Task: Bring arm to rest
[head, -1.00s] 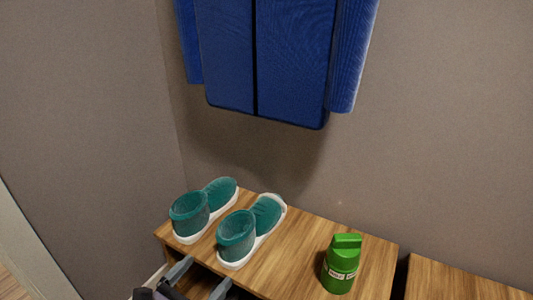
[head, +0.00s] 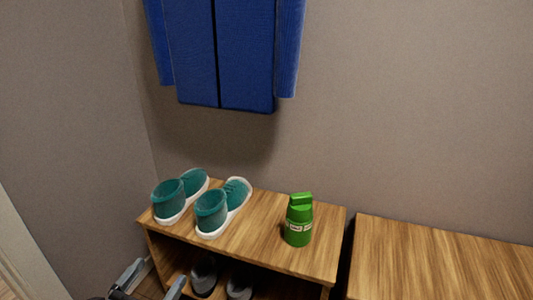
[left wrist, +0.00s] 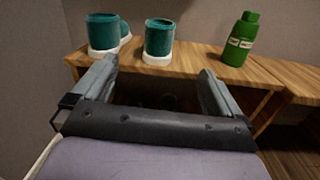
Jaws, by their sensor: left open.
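My left gripper (head: 152,283) is at the lower left of the head view, in front of the shoe cabinet and below its top. In the left wrist view its two fingers (left wrist: 157,88) are apart with nothing between them. A pair of teal shoes with white soles, a left one (head: 181,195) and a right one (head: 222,207), stands on the wooden cabinet top (head: 265,237). They also show in the left wrist view (left wrist: 158,40). The gripper is apart from them. My right gripper is in neither view.
A green bottle (head: 299,222) stands upright on the cabinet top, right of the shoes. Dark shoes (head: 205,277) sit on the shelf below. A second wooden cabinet (head: 440,260) stands to the right. A blue jacket (head: 228,50) hangs on the wall above.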

